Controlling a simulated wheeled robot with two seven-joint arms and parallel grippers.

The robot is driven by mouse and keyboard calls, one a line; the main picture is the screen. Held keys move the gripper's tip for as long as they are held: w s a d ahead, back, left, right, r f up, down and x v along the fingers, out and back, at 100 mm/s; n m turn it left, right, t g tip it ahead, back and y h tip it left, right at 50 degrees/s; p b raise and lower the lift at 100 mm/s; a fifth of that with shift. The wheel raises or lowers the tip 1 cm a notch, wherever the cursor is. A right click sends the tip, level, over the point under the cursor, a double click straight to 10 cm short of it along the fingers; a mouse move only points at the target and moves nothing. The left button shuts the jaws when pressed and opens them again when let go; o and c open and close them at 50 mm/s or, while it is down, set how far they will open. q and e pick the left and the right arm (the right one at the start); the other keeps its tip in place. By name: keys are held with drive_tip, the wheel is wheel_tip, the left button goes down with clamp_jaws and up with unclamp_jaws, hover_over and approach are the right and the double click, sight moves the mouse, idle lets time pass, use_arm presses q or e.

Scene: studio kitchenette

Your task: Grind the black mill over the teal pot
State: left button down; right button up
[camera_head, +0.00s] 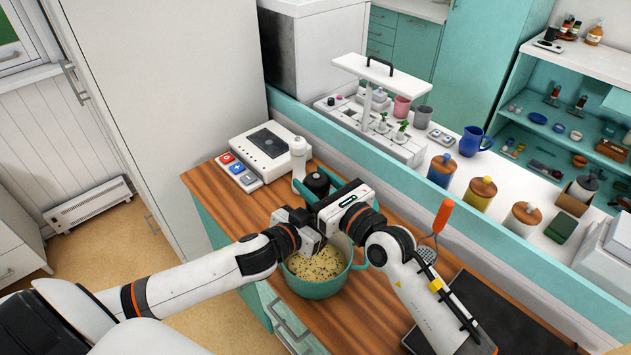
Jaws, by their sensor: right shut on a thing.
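The teal pot (318,287) stands on the wooden counter, with pale, dark-speckled food in it. My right gripper (322,203) is above the pot's far side, shut on what looks like the black mill (316,183). Only a dark, rounded part of the mill shows; the rest is hidden by the grippers. My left gripper (311,232) is close against the right one, over the pot. Its fingertips are mostly hidden, so I cannot tell whether it is open or shut, or touching the mill.
An orange-handled utensil (441,217) is at the right, near a dark flat plate (475,310). Several canisters (481,193) line the ledge.

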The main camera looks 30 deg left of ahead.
drive_tip(key=shift+w+d+f, duration=0.2)
idle(0.3)
drive_tip(key=o, duration=1)
drive_tip(key=shift+s, duration=0.1)
drive_tip(key=shift+c, duration=0.2)
drive_tip(key=shift+a, duration=0.1)
drive_tip(key=shift+s, duration=0.1)
drive_tip(key=v, duration=1.2)
drive_tip(key=shift+r, duration=0.1)
